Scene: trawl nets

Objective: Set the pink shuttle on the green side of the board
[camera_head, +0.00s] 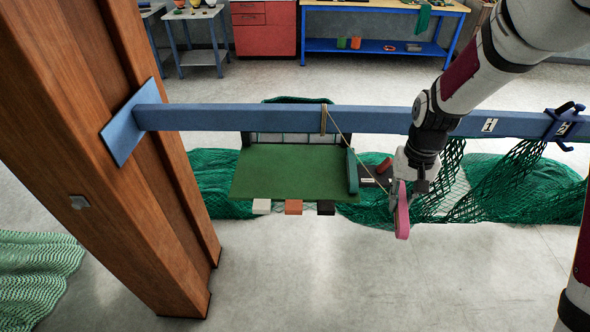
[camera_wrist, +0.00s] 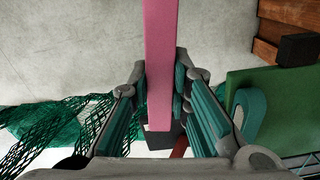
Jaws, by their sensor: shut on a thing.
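The pink shuttle (camera_head: 402,214) is long and flat and hangs from my gripper (camera_head: 404,185), right of the board. In the wrist view the pink shuttle (camera_wrist: 161,50) runs between the two fingers of my gripper (camera_wrist: 162,88), which is shut on it. The green board (camera_head: 285,175) hangs below the blue beam. It also shows at the right of the wrist view (camera_wrist: 280,88). A teal shuttle (camera_head: 352,172) lies along the board's right edge. The pink shuttle is apart from the board.
The blue beam (camera_head: 270,117) crosses above the board, with a cord slanting from it towards my gripper. White (camera_head: 262,206), orange (camera_head: 293,207) and black (camera_head: 326,207) blocks sit at the board's front edge. Green netting (camera_head: 510,190) hangs at right. A wooden post (camera_head: 120,150) stands left.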

